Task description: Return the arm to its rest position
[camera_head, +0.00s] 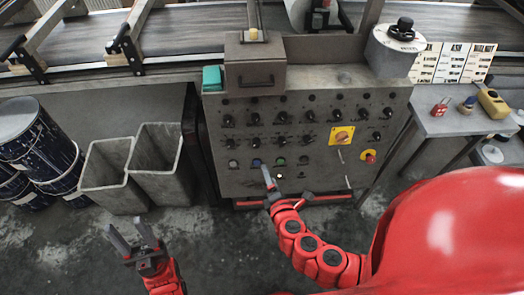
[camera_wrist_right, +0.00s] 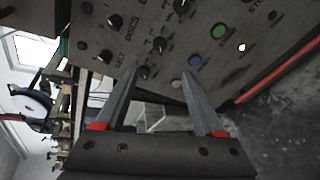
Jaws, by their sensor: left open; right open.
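My right arm (camera_head: 318,256) reaches up from the lower right, bent, toward the front of a grey control panel (camera_head: 225,188). My right gripper (camera_head: 285,182) is open and empty, just in front of the panel's lower part. In the right wrist view its two fingers (camera_wrist_right: 157,88) are spread, with the panel (camera_wrist_right: 165,25) beyond them. I cannot tell whether a fingertip touches the panel. My left gripper (camera_head: 127,227) is open and empty, above the floor at the lower left.
The panel carries knobs, a blue button (camera_wrist_right: 195,61), a green button (camera_wrist_right: 218,31) and a small lit white light (camera_wrist_right: 242,47). Grey bins (camera_head: 110,172) and drums (camera_head: 30,140) stand at left. A side table (camera_head: 440,122) is at right. Open floor (camera_head: 70,255) lies at lower left.

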